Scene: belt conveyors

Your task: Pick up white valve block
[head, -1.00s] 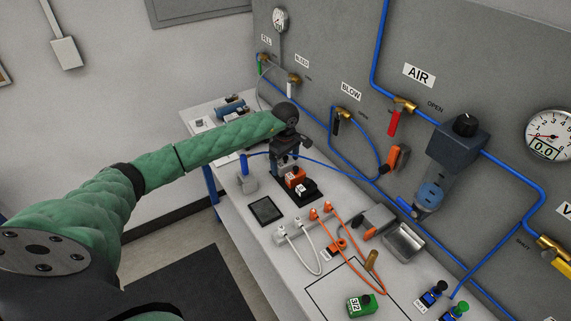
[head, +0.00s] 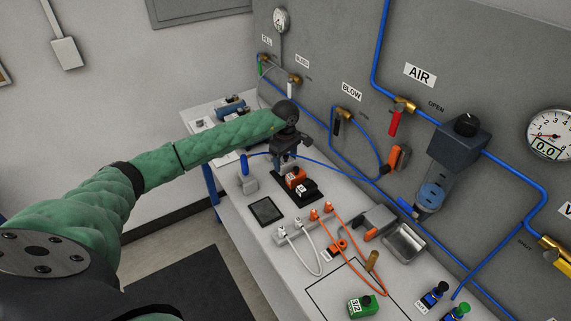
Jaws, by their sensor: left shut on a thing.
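My left gripper (head: 287,161) is over the far end of the bench, at the back of a black tray (head: 316,194). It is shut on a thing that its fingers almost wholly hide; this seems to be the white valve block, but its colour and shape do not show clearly. An orange block (head: 295,177) and a black block with a white label (head: 305,188) sit in the tray just in front of the gripper. My right gripper is not in view.
A grey block with a blue handle (head: 247,180) stands left of the tray. A flat dark panel (head: 266,210), a power strip with orange and white cables, a metal bin (head: 405,243) and a green block (head: 362,306) lie nearer. Blue hoses run along the wall panel (head: 330,60).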

